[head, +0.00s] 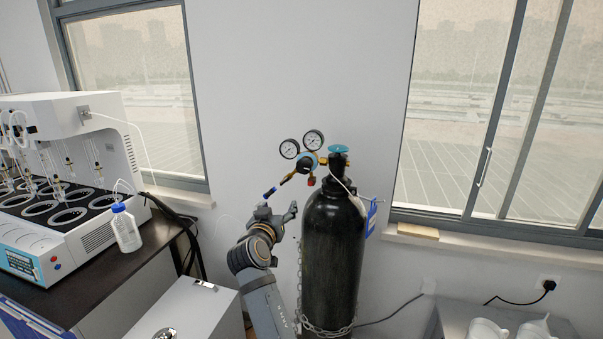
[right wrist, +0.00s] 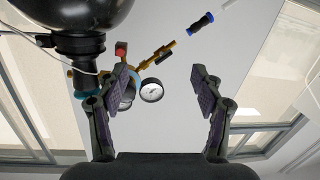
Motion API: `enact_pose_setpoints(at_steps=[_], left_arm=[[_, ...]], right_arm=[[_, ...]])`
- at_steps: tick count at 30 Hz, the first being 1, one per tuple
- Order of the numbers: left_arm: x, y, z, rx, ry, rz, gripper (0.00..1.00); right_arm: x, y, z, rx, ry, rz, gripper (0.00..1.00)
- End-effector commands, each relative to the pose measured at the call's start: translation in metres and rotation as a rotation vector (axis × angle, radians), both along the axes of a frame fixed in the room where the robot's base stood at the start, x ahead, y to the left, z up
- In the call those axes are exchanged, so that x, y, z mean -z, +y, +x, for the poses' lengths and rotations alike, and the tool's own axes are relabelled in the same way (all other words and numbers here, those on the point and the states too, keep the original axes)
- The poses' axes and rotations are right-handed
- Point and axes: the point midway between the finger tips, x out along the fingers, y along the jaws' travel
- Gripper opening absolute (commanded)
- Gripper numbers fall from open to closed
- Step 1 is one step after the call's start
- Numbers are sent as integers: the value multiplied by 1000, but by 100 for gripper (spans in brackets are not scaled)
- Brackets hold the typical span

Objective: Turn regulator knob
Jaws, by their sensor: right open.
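The regulator (head: 307,163) is mounted at the neck of a tall black gas cylinder (head: 333,240). It has two round gauges, a brass stem with a dark blue end and a small red part. A teal handwheel (head: 338,149) tops the cylinder valve. My right gripper (head: 278,209) is below and left of the regulator, apart from it. In the right wrist view its jaws (right wrist: 160,75) are open and empty. That view is upside down; a gauge (right wrist: 152,90) shows between the fingers, and the left finger partly hides the blue regulator body. My left gripper is not in view.
A chain (head: 325,331) wraps the lower cylinder. A black bench (head: 95,285) with a white distiller (head: 60,130) and a bottle (head: 125,230) stands left. A white box (head: 190,310) is at the bottom. The wall behind the regulator is clear.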

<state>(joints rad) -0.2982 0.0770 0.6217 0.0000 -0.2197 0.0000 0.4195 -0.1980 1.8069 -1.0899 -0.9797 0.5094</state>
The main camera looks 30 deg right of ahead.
Motion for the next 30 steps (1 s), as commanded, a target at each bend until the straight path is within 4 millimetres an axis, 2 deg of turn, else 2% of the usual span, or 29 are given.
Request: enact_pose_setpoints(at_steps=[1,3,6,13,24,30], left_arm=[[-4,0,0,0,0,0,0],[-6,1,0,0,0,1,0],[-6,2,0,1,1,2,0],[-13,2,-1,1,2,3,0],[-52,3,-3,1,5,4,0],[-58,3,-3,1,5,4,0]], right_arm=[[-35,-6,-11,41,-61,11,67],[-65,-14,-26,91,-122,23,67],[-83,-20,-37,125,-164,32,67],[-89,-27,-32,130,-169,30,67],[-90,-84,15,131,-165,29,67],[-86,-99,29,128,-166,31,67]])
